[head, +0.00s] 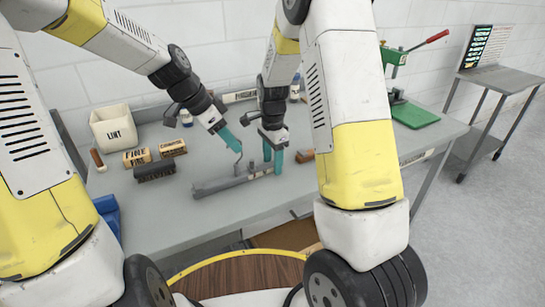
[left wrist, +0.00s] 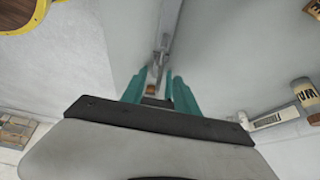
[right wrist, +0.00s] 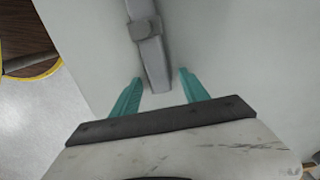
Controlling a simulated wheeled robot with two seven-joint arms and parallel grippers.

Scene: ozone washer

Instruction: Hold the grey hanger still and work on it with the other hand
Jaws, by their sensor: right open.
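The grey hanger (head: 215,187) is a long bar lying on the table, with a small block and a thin upright hook (head: 238,163) near its middle. My left gripper (head: 237,148) reaches down to the hook's top from the left. Its fingers stand partly apart in the left wrist view, with grey parts (left wrist: 162,45) showing between and beyond them; whether they touch the hook is unclear. My right gripper (head: 273,160) is open, pointing down at the bar's right end. The right wrist view shows that end (right wrist: 155,75) between the spread fingers, apart from both.
A white lint bin (head: 113,128), labelled blocks (head: 137,158) and a dark brush (head: 154,171) stand left of the hanger. A brown block (head: 305,156) lies to the right. The table's front is clear.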

